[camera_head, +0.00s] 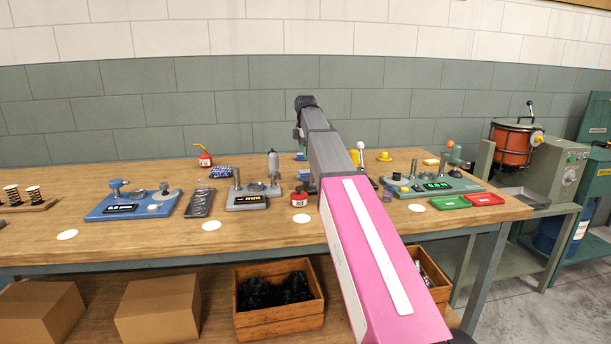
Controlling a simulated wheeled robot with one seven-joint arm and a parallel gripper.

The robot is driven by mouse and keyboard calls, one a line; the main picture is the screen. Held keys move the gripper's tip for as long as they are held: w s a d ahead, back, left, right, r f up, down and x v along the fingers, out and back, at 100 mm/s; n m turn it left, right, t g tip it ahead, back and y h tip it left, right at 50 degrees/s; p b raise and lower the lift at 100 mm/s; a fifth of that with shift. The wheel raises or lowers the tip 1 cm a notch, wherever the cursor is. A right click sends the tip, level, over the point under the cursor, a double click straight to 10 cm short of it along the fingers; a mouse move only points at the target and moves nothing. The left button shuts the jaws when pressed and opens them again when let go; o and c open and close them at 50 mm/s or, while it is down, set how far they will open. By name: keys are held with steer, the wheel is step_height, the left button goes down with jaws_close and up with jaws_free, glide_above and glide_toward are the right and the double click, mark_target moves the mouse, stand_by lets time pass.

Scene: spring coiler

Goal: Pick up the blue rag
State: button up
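A small blue patterned cloth, which looks like the blue rag (220,172), lies on the wooden workbench (265,232) towards its back edge, left of the middle. It is behind a grey gauge with a yellow display and right of a red oil can. My pink and grey arm reaches from the lower right up over the bench, and its far end is to the right of the rag and above it. My gripper itself cannot be made out; the arm hides that part. Nothing seems to touch the rag.
A green gauge (435,186) and small green and red trays are at right. Crates and boxes sit below.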

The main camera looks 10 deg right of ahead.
mark_target(306, 171)
steer(key=f, duration=0.9)
steer(key=shift+s+d+f, duration=0.1)
steer(key=shift+s, duration=0.15)
steer(key=c, duration=1)
